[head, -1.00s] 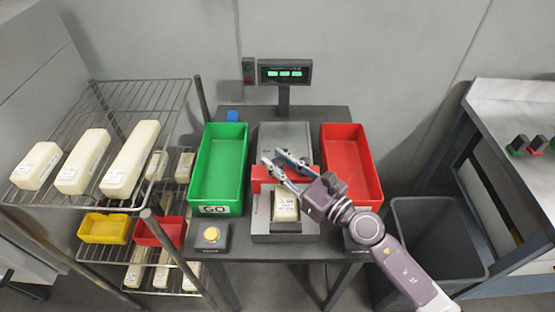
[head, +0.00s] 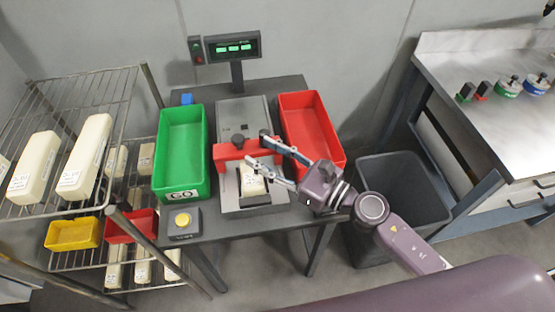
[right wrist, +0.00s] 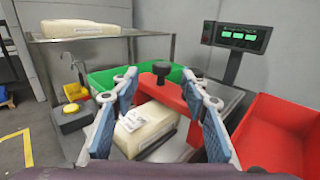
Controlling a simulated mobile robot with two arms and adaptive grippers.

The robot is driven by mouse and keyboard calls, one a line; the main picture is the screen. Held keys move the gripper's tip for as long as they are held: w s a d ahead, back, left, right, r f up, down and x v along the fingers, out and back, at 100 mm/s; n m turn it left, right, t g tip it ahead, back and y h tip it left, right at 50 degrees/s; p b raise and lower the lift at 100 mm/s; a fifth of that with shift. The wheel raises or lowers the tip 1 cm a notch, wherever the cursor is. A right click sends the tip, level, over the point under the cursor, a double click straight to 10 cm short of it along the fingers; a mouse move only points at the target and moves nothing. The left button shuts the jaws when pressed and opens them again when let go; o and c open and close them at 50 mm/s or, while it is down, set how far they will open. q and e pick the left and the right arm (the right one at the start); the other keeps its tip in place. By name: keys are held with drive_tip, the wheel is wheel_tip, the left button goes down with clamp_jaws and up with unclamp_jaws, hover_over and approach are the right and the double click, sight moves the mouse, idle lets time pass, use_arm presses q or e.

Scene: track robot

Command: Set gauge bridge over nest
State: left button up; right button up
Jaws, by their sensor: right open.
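The red gauge bridge (head: 228,153), with a black knob on top, stands upright across the grey nest (head: 262,205), at the far end of a cream block (head: 252,182). It also shows in the right wrist view (right wrist: 176,94), where the block (right wrist: 146,130) lies in front of it. I cannot tell how fully the bridge is seated. My right gripper (head: 258,148) is open, its blue fingers apart at the right of the knob. In the right wrist view the knob (right wrist: 161,70) shows between the fingers. My left gripper is not in view.
A green bin (head: 182,195) stands left of the nest, a red bin (head: 336,155) right. A yellow button box (head: 182,220) sits at the front left. A display (head: 233,46) rises behind. A wire rack (head: 90,210) with cream blocks stands left, a grey bin (head: 385,160) right.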

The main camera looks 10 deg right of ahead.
drive_tip(key=shift+v, duration=2)
